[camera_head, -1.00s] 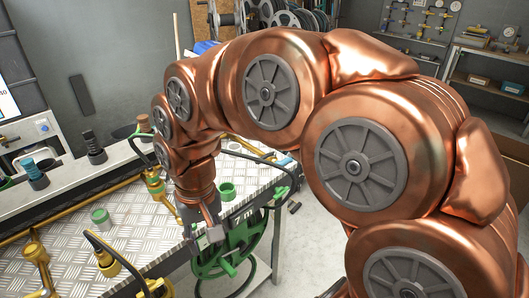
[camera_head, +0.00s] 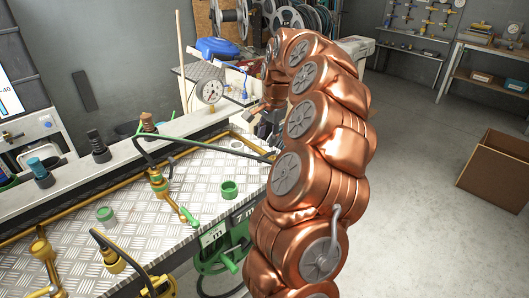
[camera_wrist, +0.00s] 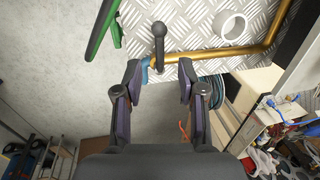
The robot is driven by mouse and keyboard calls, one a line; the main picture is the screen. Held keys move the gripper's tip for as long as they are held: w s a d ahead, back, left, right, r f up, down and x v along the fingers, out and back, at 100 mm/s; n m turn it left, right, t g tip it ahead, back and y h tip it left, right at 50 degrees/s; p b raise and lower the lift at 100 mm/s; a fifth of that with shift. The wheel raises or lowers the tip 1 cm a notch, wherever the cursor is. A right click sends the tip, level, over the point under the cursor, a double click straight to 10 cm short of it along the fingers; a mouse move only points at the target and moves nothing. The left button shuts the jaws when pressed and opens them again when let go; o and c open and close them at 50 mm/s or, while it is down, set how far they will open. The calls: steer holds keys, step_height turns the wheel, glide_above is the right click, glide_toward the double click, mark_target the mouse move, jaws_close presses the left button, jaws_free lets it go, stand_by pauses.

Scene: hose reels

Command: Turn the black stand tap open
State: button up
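In the wrist view a black lever with a round ball end (camera_wrist: 159,32) stands up by a brass pipe; it looks like the black stand tap. My gripper (camera_wrist: 160,70) is open and empty, its two fingers apart below the lever's foot in the picture. The lever lies roughly in line with the gap, beyond the fingertips, with no contact visible. A small blue part (camera_wrist: 145,70) shows beside the left fingertip. In the head view my gripper (camera_head: 264,127) is near the far right end of the metal bench, and the black lever cannot be made out there.
A pressure gauge (camera_head: 209,90) stands left of my gripper. A green reel (camera_head: 222,255) hangs at the bench front. A cardboard box (camera_head: 495,170) sits on open floor.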

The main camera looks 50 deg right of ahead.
mark_target(264, 156)
steer(key=shift+w+d+f+p, duration=0.1)
steer(key=shift+w+f+p, duration=0.25)
steer(key=shift+f, duration=0.9)
steer(key=shift+w+f+p, duration=0.1)
steer(key=shift+f+p, duration=0.35)
steer(key=shift+f, duration=0.85)
steer(key=shift+w+d+f+p, duration=0.1)
steer(key=shift+w+f+p, duration=0.25)
steer(key=shift+f, duration=0.9)
steer(key=shift+s, duration=0.1)
steer(key=shift+a, duration=0.1)
jaws_close()
